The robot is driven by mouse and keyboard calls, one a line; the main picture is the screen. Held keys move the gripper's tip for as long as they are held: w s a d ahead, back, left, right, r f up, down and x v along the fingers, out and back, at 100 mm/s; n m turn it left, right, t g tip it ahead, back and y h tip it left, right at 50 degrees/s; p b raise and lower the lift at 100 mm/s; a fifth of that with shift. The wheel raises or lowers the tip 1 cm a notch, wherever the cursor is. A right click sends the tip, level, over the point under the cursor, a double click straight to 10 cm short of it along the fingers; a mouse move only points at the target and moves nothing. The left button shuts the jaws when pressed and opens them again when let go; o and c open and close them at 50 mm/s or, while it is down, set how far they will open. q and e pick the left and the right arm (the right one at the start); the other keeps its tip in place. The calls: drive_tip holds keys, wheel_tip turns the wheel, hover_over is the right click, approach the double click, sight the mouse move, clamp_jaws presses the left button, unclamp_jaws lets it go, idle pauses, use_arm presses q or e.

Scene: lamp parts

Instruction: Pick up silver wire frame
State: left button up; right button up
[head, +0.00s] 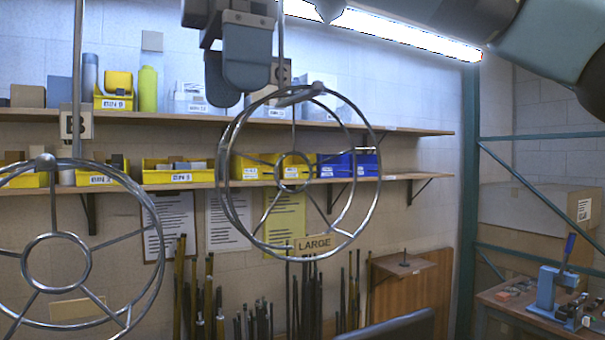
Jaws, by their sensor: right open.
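Two silver wire frames hang from thin vertical rods in the head view. The middle wire frame (344,232) has two large rings, spokes and a small hub ring. The left wire frame (150,207) is similar, looks nearer, and is cut off by the left picture edge. A square tag marked B (76,125) is on its rod. My right gripper (233,85) is at the top, its two grey fingers pointing down. It is open and empty, just above and left of the middle frame's top, partly covering a tag there. My left gripper is not in view.
Two wall shelves (430,132) hold yellow and blue bins behind the frames. A card marked LARGE (314,243) is below the middle frame. Several dark rods stand along the wall. A blue press (550,290) sits on a bench at the lower right.

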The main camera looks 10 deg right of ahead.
sight(235, 116)
drive_tip(key=shift+d+f, duration=0.2)
drive_tip(key=shift+f, duration=1.5)
drive_tip(key=shift+a, duration=0.1)
drive_tip(key=shift+c, duration=0.2)
drive_tip(key=c, duration=1.3)
drive_tip(key=shift+r, duration=0.15)
